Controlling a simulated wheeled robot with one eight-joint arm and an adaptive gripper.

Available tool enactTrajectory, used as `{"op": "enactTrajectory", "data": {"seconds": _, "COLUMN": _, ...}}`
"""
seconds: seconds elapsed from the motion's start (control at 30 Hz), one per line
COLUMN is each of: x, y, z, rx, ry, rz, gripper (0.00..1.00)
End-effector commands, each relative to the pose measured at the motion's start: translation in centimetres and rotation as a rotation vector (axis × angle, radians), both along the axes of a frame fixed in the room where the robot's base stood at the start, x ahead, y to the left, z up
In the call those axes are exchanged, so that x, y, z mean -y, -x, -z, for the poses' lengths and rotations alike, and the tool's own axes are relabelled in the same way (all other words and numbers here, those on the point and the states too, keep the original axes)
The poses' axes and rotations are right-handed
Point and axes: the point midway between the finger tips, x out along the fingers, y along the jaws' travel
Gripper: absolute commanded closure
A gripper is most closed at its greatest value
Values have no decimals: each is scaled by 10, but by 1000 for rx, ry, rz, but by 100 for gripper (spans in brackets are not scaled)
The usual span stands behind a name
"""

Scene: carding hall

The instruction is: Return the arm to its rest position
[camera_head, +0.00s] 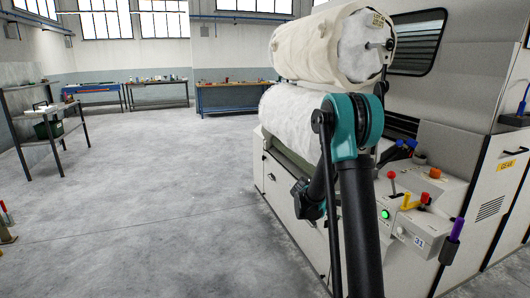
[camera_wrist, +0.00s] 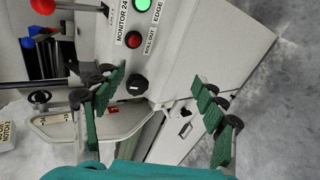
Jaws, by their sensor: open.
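My arm (camera_head: 352,130), with black links and a teal joint, rises in front of the carding machine in the head view and bends down at its left side. A teal and black part near the arm's end (camera_head: 310,198) shows beside the machine's white front; the fingers cannot be made out there. In the wrist view my gripper (camera_wrist: 160,92) is open, its two green-padded fingers wide apart with nothing between them. Past the fingers is the control panel (camera_wrist: 190,45) with a lit green button (camera_wrist: 140,8), a red button (camera_wrist: 133,39) and a black knob (camera_wrist: 137,84).
The white carding machine (camera_head: 460,75) fills the right, with white rolls (camera_head: 300,115) at its end. Coloured levers (camera_head: 392,183) stand on its panel. A shelf table (camera_head: 45,130) is at left and workbenches (camera_head: 240,97) stand at the back. The grey floor (camera_head: 150,190) between is clear.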

Motion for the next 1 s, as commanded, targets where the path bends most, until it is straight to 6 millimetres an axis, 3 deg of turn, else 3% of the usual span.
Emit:
{"op": "enactTrajectory", "data": {"seconds": 0.2, "x": -15, "y": 70, "z": -11, "rx": 31, "ry": -219, "rz": 31, "gripper": 29}}
{"op": "enactTrajectory", "data": {"seconds": 0.47, "x": -44, "y": 157, "z": -11, "rx": 71, "ry": -481, "rz": 81, "gripper": 29}}
{"op": "enactTrajectory", "data": {"seconds": 0.8, "x": -97, "y": 272, "z": 6, "rx": 124, "ry": -824, "rz": 164, "gripper": 29}}
{"op": "enactTrajectory", "data": {"seconds": 1.0, "x": -127, "y": 322, "z": 20, "rx": 149, "ry": -989, "rz": 211, "gripper": 29}}
